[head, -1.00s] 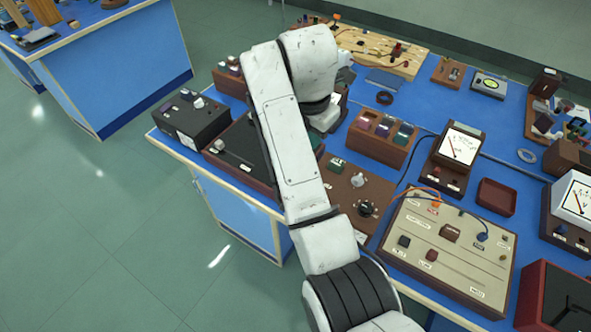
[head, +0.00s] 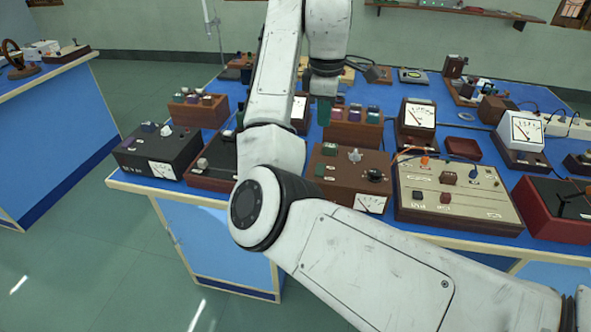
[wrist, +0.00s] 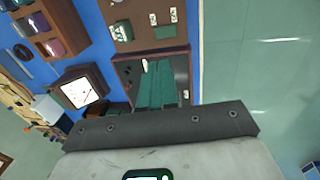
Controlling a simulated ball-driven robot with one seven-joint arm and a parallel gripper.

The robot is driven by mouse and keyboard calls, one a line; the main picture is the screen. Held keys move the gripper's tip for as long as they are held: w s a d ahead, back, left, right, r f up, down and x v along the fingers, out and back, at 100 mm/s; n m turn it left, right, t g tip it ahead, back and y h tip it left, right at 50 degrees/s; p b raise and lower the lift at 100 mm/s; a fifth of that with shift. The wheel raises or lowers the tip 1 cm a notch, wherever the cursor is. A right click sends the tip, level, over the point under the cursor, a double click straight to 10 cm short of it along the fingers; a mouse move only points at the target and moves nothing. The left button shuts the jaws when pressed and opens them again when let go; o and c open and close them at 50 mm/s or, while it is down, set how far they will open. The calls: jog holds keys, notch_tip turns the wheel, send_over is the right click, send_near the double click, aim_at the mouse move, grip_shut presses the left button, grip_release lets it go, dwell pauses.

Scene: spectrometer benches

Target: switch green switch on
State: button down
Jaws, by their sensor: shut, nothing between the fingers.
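A green switch (head: 329,149) sits at the back left of a brown box (head: 347,182) in the middle of the bench. In the wrist view the green switch (wrist: 121,32) is at the upper left, on the brown box (wrist: 152,37). My gripper (head: 324,112) points down behind the brown box in the head view, apart from the switch. In the wrist view my gripper (wrist: 157,64) shows two green fingers, close together and empty. They show over a dark-topped, brown-framed box (wrist: 127,71). The switch's on or off position is too small to tell.
A dark-topped box (head: 206,163) and a black meter box (head: 142,158) stand left of the brown box. A beige panel (head: 455,196) with wires stands to its right. A wooden block (head: 352,132) with coloured pieces stands behind it. The blue bench (head: 226,256) has a pale front edge.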

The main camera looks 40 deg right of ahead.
aim_at(321, 166)
jog(key=shift+a, duration=0.1)
jog(key=f, duration=0.4)
jog(key=d+f+b, duration=0.1)
jog(key=f, duration=0.4)
jog(key=w+f+b, duration=0.1)
jog(key=f, duration=0.4)
jog(key=shift+w+d, duration=0.1)
jog(key=shift+d, duration=0.25)
